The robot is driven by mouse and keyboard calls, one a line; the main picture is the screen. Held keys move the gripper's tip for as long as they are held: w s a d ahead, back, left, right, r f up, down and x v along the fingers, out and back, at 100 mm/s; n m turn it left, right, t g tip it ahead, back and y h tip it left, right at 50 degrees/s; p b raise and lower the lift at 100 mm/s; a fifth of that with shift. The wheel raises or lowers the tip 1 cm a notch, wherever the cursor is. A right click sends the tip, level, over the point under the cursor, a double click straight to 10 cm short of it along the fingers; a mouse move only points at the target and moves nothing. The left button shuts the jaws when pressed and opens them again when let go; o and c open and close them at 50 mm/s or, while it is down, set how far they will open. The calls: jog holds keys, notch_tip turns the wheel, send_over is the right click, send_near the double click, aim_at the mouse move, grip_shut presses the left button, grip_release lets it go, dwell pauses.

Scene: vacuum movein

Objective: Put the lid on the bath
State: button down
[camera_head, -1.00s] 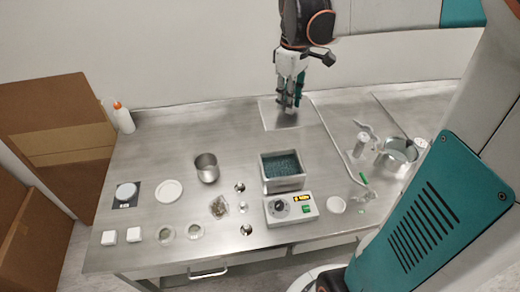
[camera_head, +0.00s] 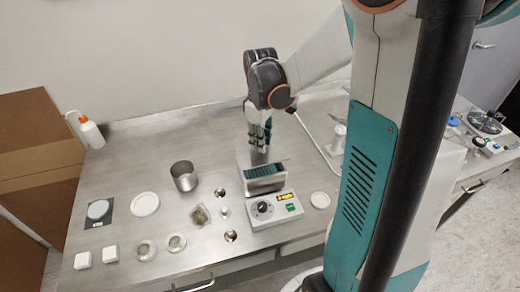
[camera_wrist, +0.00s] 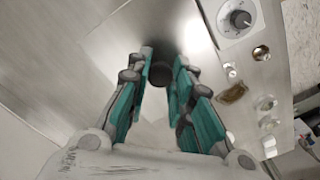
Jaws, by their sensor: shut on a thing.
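The bath (camera_head: 265,186) is a grey metal box with dark teal contents, standing behind its white control unit (camera_head: 272,208). My gripper (camera_head: 259,148) is above the bath's rear part, pointing down. In the wrist view my gripper (camera_wrist: 160,82) is shut on the dark round knob (camera_wrist: 160,74) of the lid. The lid (camera_wrist: 105,50) is a flat shiny metal plate under the fingers. In the head view the lid (camera_head: 246,157) is above the bath's back part, and the front of the opening still shows. I cannot tell whether lid and rim touch.
A metal beaker (camera_head: 184,177) stands left of the bath. Small dishes, a white plate (camera_head: 145,204) and a balance (camera_head: 99,211) lie farther left. A squeeze bottle (camera_head: 91,132) stands at the back left. The counter behind the beaker is clear.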

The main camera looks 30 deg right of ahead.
jog(key=shift+f+b, duration=0.45)
jog(key=shift+f, duration=1.5)
jog(key=shift+f+b, duration=0.5)
jog(key=shift+f, duration=0.05)
jog(key=shift+f, duration=0.1)
jog(key=c, duration=1.4)
grip_release()
notch_tip(320, 180, up, 13)
jog(key=p, duration=0.4)
jog(key=shift+r, duration=0.2)
